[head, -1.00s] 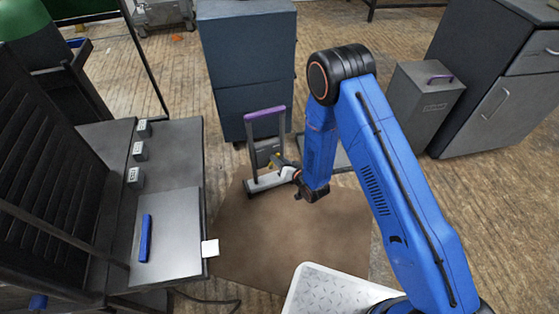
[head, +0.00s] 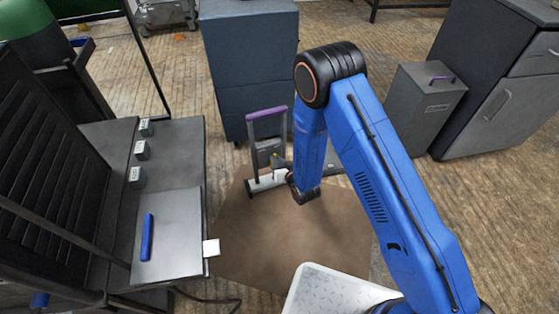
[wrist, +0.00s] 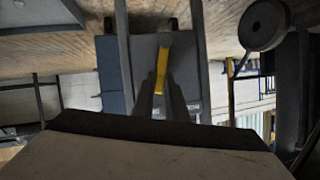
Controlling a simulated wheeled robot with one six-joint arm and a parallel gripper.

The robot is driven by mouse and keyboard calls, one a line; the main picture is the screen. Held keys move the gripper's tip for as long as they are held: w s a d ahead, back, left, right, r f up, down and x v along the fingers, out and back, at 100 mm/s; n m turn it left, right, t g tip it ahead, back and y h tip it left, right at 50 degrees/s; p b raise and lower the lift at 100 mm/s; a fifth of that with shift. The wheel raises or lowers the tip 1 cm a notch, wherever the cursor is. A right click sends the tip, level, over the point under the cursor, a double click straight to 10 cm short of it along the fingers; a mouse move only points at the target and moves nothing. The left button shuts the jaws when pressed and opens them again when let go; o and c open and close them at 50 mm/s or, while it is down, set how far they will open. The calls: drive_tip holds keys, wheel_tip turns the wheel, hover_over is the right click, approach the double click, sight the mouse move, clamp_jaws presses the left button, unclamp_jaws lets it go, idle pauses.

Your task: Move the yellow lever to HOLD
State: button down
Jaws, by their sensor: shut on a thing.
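The yellow lever (wrist: 161,68) stands upright in the middle of the wrist view, with a grey top end. My gripper (wrist: 163,92) is shut on it, with one dark finger on each side. In the head view only a small yellow bit of the lever (head: 277,158) shows, at a low frame with a purple top bar (head: 267,112). My gripper (head: 284,176) is there just above the frame's pale base (head: 263,183), partly hidden by my wrist. No HOLD mark can be read in either view.
A dark blue-grey cabinet (head: 250,70) stands close behind the frame. A bench (head: 170,250) with small labelled blocks and a blue bar is at the left. A grey box (head: 425,105) stands at the right. The brown mat (head: 290,235) in front is clear.

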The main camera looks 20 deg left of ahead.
drive_tip(key=s+a+n, duration=0.1)
drive_tip(key=s+a+n+t+h, duration=0.1)
drive_tip(key=n, duration=0.1)
drive_tip(key=shift+a+t+h, duration=0.1)
drive_tip(key=shift+t+h, duration=0.2)
drive_tip(key=shift+s+a+f+n+t+h, duration=0.2)
drive_tip(key=shift+s+a+n+t+h, duration=0.2)
drive_tip(key=shift+n, duration=0.3)
drive_tip(key=shift+s+a+f+n+t+h, duration=0.15)
drive_tip(key=shift+s+a+n+t+h, duration=0.2)
drive_tip(key=shift+n, duration=0.35)
drive_tip(key=shift+a, duration=0.1)
drive_tip(key=c, duration=1.8)
unclamp_jaws()
drive_tip(key=shift+o, duration=0.2)
drive_tip(key=v, duration=1.7)
